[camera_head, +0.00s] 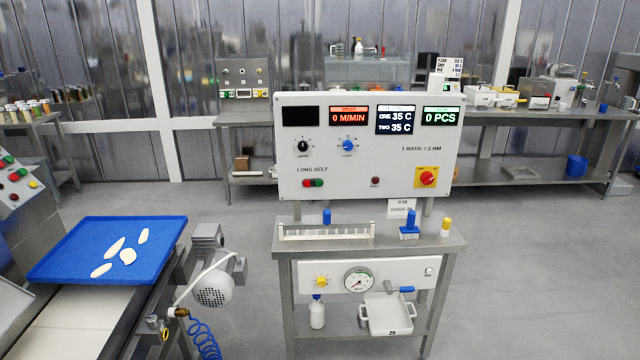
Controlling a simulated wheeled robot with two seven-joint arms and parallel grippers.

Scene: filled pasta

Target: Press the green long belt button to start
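The white control panel (400,172) stands upright behind a small steel table in the middle of the head view. Under its "LONG BELT" label, at the lower left of the panel, sit a red button (308,184) and a green button (319,183) side by side. Nothing covers them. The speed display (348,117) on the panel reads 0 M/MIN. The pieces display (440,116) reads 0 PCS. Neither of my grippers is in view.
A blue tray (60,262) with several pale dough pieces lies over the belt at left, beside a motor (211,285). A steel table (455,243) stands before the panel, holding a white rack (325,232) and a blue-handled tool (409,228). Floor right is clear.

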